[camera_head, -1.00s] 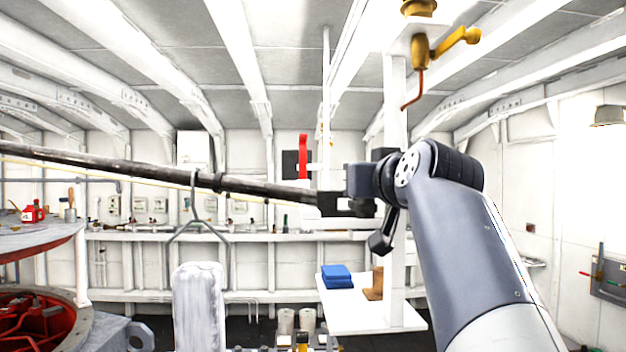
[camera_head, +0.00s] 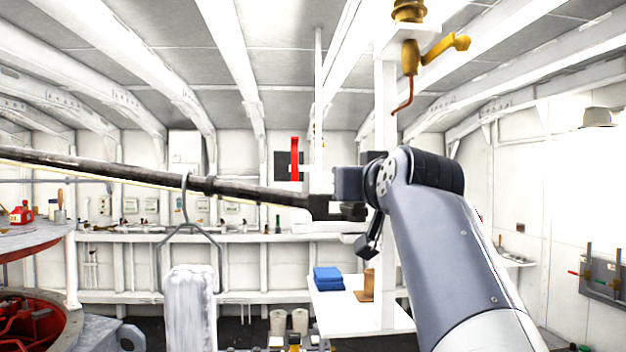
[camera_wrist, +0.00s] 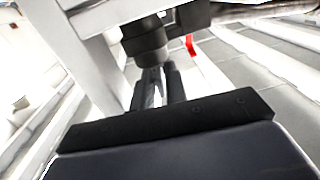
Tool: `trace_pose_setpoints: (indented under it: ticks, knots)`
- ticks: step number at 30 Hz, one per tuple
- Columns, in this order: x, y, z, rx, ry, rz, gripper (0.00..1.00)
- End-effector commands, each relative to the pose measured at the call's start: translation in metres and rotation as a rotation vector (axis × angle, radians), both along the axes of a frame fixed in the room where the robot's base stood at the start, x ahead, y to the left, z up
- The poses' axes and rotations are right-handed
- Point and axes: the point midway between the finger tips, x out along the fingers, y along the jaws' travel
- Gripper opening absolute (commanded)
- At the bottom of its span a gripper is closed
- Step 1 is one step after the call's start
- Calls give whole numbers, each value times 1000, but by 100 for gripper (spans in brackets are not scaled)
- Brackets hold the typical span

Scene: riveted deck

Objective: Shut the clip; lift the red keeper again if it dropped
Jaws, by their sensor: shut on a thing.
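A long dark pole (camera_head: 110,171) runs in from the left to a dark fitting, seemingly the clip (camera_head: 322,206), near the picture's middle. The red keeper (camera_head: 294,158) stands upright just above the pole, before a dark wall plate; its foot is hard to make out. In the wrist view the keeper (camera_wrist: 190,45) shows beside the dark fitting. My gripper (camera_wrist: 157,75) has its two dark fingers at the fitting, shut on it with a narrow gap between them. In the head view my wrist partly hides the contact, and how far the clip is closed cannot be told.
A white post (camera_head: 386,112) rises close behind my arm, with a brass valve (camera_head: 411,55) on top. A white shelf (camera_head: 345,315) holds a blue folded cloth (camera_head: 328,278) and a brown block. A round table (camera_head: 30,238) stands at the left.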

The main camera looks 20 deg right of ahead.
Motion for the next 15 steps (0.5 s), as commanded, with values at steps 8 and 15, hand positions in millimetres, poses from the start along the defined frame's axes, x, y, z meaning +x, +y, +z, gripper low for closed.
trace_pose_setpoints:
  ticks: [8,15]
  knots:
    - [1,2,0,-3,5,-66,0]
    - [1,2,-1,-7,-1,-80,0]
